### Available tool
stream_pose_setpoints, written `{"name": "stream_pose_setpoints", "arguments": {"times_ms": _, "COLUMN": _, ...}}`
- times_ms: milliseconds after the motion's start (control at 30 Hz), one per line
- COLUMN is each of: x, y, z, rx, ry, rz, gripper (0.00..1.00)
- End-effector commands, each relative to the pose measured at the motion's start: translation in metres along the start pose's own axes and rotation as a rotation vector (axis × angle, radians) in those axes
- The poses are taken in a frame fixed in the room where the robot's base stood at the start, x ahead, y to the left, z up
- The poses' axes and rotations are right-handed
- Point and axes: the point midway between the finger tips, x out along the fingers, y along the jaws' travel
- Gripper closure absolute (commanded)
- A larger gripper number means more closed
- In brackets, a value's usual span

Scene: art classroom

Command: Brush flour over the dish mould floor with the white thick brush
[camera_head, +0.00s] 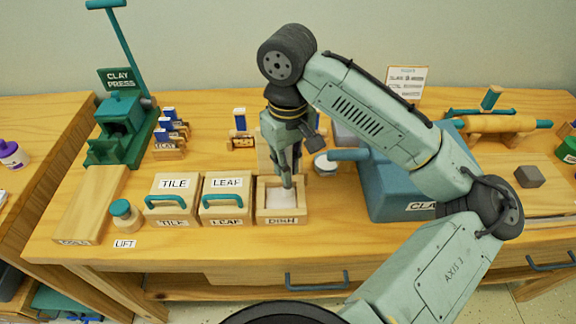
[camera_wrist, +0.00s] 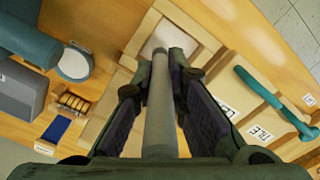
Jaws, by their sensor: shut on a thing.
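The dish mould (camera_head: 281,214) is an open wooden box labelled DISH on the front of the table, with a whitish floor. My gripper (camera_head: 287,172) points down just above it, its tips near the back of the opening. In the wrist view my gripper (camera_wrist: 158,80) is shut on a thick pale grey-white rod, which I take to be the white thick brush (camera_wrist: 159,110). Its far end is over the mould floor (camera_wrist: 168,38); I cannot tell whether it touches. The bristles are not clearly visible.
Closed TILE (camera_head: 174,183) and LEAF (camera_head: 227,183) boxes with teal handles stand left of the mould. A blue-grey clay bin (camera_head: 385,190) stands to the right. A green clay press (camera_head: 120,128) is at the back left. My arm crosses above the bin.

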Motion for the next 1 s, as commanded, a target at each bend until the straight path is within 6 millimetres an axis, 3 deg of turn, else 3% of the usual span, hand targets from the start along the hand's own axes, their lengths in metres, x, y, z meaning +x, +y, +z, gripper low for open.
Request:
{"name": "stream_pose_setpoints", "arguments": {"times_ms": 700, "x": -0.071, "y": 0.0, "z": 0.0, "rx": 0.0, "ry": 0.0, "rz": 0.002, "gripper": 1.0}}
{"name": "stream_pose_setpoints", "arguments": {"times_ms": 1000, "x": -0.076, "y": 0.0, "z": 0.0, "rx": -0.001, "ry": 0.0, "rz": 0.0, "gripper": 1.0}}
